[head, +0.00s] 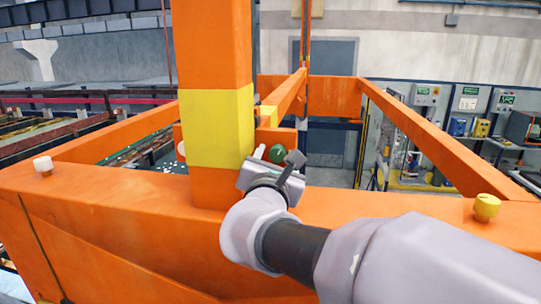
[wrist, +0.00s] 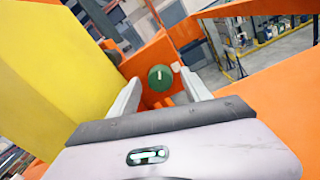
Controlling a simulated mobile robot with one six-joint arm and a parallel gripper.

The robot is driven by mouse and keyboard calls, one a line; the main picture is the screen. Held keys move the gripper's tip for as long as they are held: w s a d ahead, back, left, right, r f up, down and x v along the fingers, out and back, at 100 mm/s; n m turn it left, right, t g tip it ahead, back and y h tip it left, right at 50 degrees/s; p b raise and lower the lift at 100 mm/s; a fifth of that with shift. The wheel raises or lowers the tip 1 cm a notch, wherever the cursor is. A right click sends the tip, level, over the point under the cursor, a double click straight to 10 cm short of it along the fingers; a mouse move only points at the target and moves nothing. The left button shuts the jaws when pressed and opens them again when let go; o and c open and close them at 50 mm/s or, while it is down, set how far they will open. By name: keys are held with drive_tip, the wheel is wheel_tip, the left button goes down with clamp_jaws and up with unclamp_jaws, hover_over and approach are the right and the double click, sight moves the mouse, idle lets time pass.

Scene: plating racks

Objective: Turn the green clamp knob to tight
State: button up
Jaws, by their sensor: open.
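The green clamp knob (head: 277,153) sits on an orange plate just right of the yellow-banded post in the head view, partly hidden by my gripper. In the wrist view the round green knob (wrist: 160,78) faces me, with a pale mark on it standing near upright. My gripper (head: 275,160) is open in front of the knob. In the wrist view my gripper (wrist: 159,78) has one finger on each side of the knob, with visible gaps. I cannot tell how far the fingertips are from it in depth.
The orange post with its yellow band (head: 218,128) stands close left of my gripper. A white knob (head: 43,164) sits on the left of the orange frame (head: 120,200), and a yellow knob (head: 487,206) on the right.

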drive_tip(key=shift+w+a, duration=0.1)
drive_tip(key=shift+w, duration=0.05)
drive_tip(key=shift+c, duration=0.3)
drive_tip(key=c, duration=0.3)
clamp_jaws()
drive_tip(key=shift+b, duration=0.3)
